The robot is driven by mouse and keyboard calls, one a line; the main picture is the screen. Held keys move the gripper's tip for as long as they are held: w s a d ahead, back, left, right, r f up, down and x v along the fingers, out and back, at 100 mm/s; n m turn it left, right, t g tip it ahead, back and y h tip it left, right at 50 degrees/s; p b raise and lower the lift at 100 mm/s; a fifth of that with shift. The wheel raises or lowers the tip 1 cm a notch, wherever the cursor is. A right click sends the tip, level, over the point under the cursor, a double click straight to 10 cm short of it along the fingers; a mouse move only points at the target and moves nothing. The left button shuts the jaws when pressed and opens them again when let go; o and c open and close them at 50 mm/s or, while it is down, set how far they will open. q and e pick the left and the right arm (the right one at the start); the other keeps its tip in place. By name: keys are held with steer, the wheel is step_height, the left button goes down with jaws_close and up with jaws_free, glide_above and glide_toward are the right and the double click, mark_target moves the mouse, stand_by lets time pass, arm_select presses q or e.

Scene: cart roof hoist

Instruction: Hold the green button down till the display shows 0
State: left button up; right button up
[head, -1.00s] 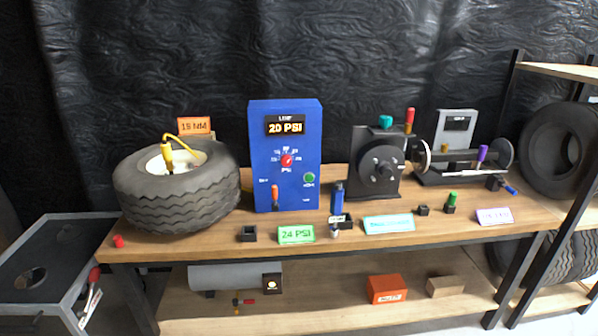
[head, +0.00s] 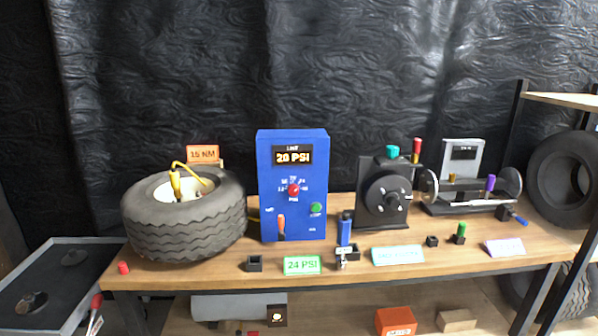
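The blue box (head: 268,180) stands upright on the bench, right of the tyre. Its display (head: 293,156) reads 20 PSI, with a small line above that looks like LIMIT. A round green button (head: 316,208) sits on its front at lower right, uncovered, with nothing touching it. A red knob (head: 294,189) is at the middle of the front, and an orange-handled lever (head: 281,223) is at lower left. A second, grey device (head: 461,158) at the back right also has a small display, too small to read. Neither of my grippers is in view.
A tyre (head: 185,232) with a yellow-handled hose fitting lies left of the box. A green sign (head: 302,265) reading 24 PSI, a blue-handled tool (head: 345,230) and small black blocks stand along the front. A black wheel machine (head: 385,200) stands to the right.

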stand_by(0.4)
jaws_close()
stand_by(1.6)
